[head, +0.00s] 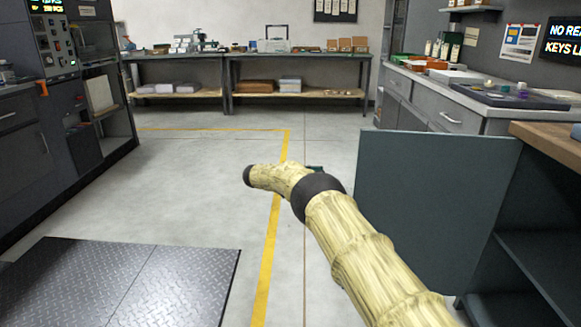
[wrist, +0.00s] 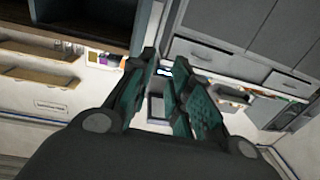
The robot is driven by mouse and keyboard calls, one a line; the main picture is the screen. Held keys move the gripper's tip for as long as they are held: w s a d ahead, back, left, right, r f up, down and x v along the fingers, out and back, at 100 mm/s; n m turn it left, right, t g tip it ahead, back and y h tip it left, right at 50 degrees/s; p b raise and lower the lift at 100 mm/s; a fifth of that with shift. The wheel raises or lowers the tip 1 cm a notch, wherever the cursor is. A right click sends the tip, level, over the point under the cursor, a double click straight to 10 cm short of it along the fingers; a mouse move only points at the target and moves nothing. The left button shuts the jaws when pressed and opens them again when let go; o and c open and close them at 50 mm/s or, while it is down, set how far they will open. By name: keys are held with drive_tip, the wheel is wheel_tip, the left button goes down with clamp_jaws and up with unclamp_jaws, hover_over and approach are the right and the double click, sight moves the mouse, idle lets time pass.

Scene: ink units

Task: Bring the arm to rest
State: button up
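My arm (head: 356,247), pale yellow with dark bands, reaches out from the lower right over the floor and bends left at its far end. My gripper (wrist: 166,62) shows in the wrist view as two dark fingers with teal pads. A gap shows between the fingertips and nothing is held there. In the head view the gripper is almost wholly hidden behind the arm; only a small dark piece shows past the bend.
An open grey-blue cabinet door (head: 430,205) stands close to the right of my arm. A counter (head: 480,100) with trays runs along the right. A workbench (head: 240,57) stands at the back. Free floor (head: 190,190) lies left of the arm, with a metal plate (head: 120,285) at lower left.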

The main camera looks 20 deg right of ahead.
drive_tip(key=s+a+f+n+t+y, duration=0.25)
drive_tip(key=f+n+t, duration=0.3)
drive_tip(key=f, duration=0.35)
drive_tip(key=s+a+f+n+t+y, duration=0.1)
drive_tip(key=a+f+n+t, duration=0.2)
drive_tip(key=f+n+t, duration=0.45)
drive_tip(key=s+a+f+n+t+y, duration=0.2)
drive_tip(key=a+f+n+t, duration=0.15)
drive_tip(key=f, duration=0.75)
drive_tip(key=s+a+f+n+g+y, duration=0.1)
drive_tip(key=s+a+f+y, duration=0.15)
drive_tip(key=s+f, duration=0.45)
drive_tip(key=s+a+f+n+g+y, duration=0.1)
drive_tip(key=s+f+y, duration=0.25)
drive_tip(key=s, duration=0.75)
drive_tip(key=s+a+f+n+g+y, duration=0.25)
drive_tip(key=s+f, duration=0.25)
drive_tip(key=s, duration=0.5)
drive_tip(key=s+a+r+g+y, duration=0.1)
drive_tip(key=s+g+y, duration=0.15)
drive_tip(key=s, duration=1.45)
drive_tip(key=s+a+r+g+y, duration=0.15)
drive_tip(key=s+g, duration=0.25)
drive_tip(key=s, duration=1.2)
wheel_tip(320, 180, up, 30)
drive_tip(key=p, duration=2.9)
drive_tip(key=shift+s+d+r+h+p, duration=0.15)
drive_tip(key=shift+s+d+h+p, duration=0.1)
drive_tip(key=shift+s+h+p, duration=0.1)
